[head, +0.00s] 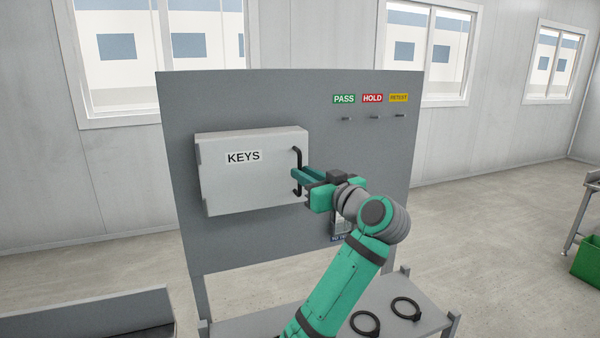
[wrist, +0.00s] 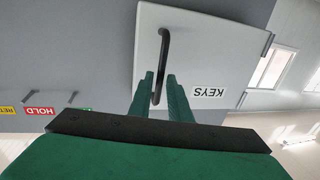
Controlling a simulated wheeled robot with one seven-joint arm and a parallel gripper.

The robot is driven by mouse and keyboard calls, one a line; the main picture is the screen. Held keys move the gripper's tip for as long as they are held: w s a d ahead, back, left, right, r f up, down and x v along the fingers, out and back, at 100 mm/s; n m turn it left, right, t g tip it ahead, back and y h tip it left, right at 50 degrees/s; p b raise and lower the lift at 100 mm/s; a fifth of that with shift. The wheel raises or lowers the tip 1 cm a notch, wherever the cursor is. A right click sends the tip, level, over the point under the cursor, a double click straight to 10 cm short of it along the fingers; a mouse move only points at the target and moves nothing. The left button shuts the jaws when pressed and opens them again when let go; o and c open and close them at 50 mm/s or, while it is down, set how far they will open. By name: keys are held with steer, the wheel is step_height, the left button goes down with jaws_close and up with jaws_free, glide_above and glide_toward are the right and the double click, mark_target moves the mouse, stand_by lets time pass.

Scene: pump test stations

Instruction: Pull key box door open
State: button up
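The key box (head: 204,190) is a light grey box on a dark grey upright panel. Its door (head: 245,185) carries a KEYS label and looks shut. A black bar handle (head: 298,160) stands upright on the door's right edge. My gripper (head: 297,174) reaches in from the right at the handle's lower half. In the wrist view, the handle (wrist: 164,55) runs between the two green fingers of my gripper (wrist: 161,80). A narrow gap shows on each side, so the fingers look open around it. The door (wrist: 205,60) fills the wrist view's upper middle.
PASS, HOLD (head: 372,98) and RETEST labels with hooks are at the panel's upper right. A bench shelf (head: 265,326) below holds two black rings (head: 405,308). A green bin (head: 588,262) stands far right. Space left of the panel looks clear at box height.

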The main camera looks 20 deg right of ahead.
steer(key=shift+x, duration=1.35)
steer(key=shift+c, duration=0.3)
jaws_close()
steer(key=shift+s, duration=0.1)
